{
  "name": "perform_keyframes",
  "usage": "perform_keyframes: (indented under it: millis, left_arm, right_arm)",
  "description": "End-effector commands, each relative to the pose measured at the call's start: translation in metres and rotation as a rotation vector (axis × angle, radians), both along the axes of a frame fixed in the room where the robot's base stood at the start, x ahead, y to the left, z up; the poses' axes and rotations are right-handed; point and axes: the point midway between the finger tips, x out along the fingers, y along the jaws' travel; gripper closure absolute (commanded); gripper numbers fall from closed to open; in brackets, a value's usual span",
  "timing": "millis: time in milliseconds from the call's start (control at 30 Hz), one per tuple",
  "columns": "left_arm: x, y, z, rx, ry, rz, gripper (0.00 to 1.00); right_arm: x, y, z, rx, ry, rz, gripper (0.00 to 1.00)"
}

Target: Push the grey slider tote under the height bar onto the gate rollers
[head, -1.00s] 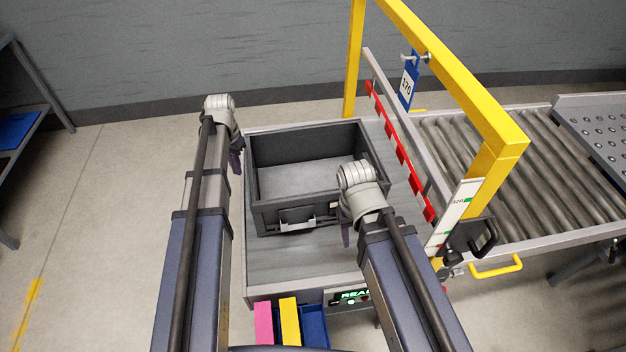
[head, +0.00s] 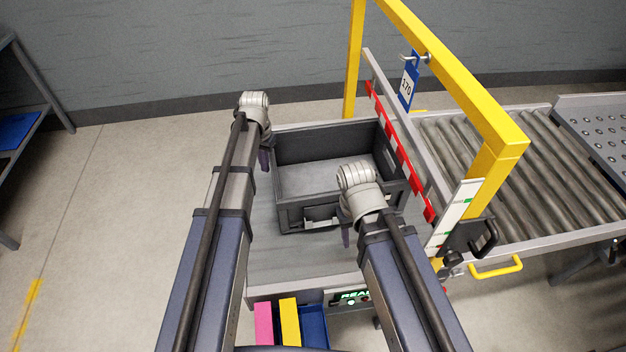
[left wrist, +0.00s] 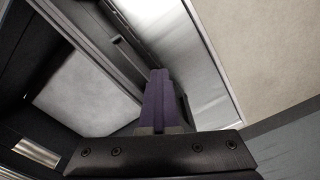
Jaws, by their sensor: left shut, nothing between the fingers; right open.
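The grey slider tote (head: 325,175) sits upright on the grey table top, just left of the height bar. The tote is open and looks empty, with a handle on its near wall. The height bar (head: 410,160) with red strips hangs inside the yellow gate frame. My left gripper (head: 264,160) is shut and empty at the tote's left wall; the wrist view shows its purple fingers (left wrist: 160,100) beside the tote's rim (left wrist: 95,60). Whether they touch is unclear. My right gripper (head: 346,235) is open near the tote's front right, partly hidden by its own wrist. The gate rollers (head: 470,165) lie beyond the bar.
The yellow gate frame (head: 490,110) stands over the right end of the table (head: 290,265). A blue tag (head: 409,82) hangs from it. Pink (head: 263,323) and yellow (head: 289,321) pieces and a blue bin (head: 314,325) sit at the front. A shelf stands far left.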

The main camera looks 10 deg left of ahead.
Motion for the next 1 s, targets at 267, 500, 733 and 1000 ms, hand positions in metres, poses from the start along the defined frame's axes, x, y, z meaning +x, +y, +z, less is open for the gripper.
perform_keyframes:
  millis: [267, 500, 733, 1000]
  left_arm:
    - [0.007, -0.024, 0.000, -0.001, -0.001, -0.001, 1.00]
    - [0.012, -0.044, 0.000, -0.001, -0.001, -0.001, 1.00]
    - [0.017, -0.063, 0.000, -0.001, -0.001, -0.001, 1.00]
    - [0.023, -0.086, 0.000, -0.001, -0.001, -0.001, 1.00]
  right_arm:
    - [0.000, 0.000, 0.000, 0.000, 0.000, 0.000, 0.50]
    - [0.000, 0.000, 0.000, 0.000, 0.000, 0.000, 0.50]
    - [0.000, 0.000, 0.000, 0.000, 0.000, 0.000, 0.50]
    - [0.000, 0.000, 0.000, 0.000, 0.000, 0.000, 0.50]
